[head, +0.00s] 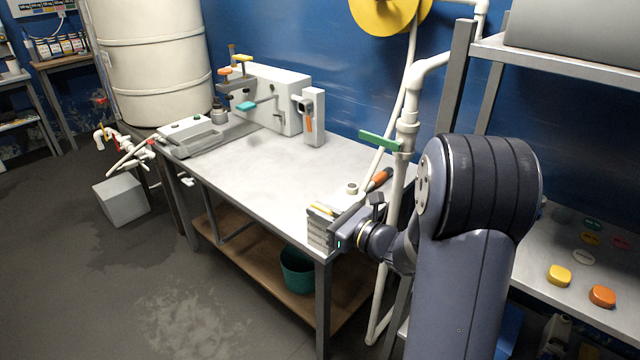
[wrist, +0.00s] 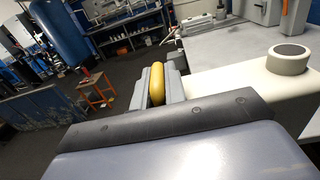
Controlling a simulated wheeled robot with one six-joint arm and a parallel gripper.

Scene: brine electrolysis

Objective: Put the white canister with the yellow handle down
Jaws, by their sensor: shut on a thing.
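My gripper (head: 322,222) is at the front right corner of the steel workbench (head: 270,160) in the head view. In the wrist view its two grey fingers (wrist: 155,88) are closed on the yellow handle (wrist: 156,82) of the canister. A bit of yellow also shows at the fingers in the head view.
A small round white piece (head: 352,188) and an orange-and-black tool (head: 378,179) are close to my gripper. A white machine (head: 280,98) and a grey flat device (head: 190,135) stand at the back and left. The bench middle is clear. White pipes (head: 408,120) rise at right.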

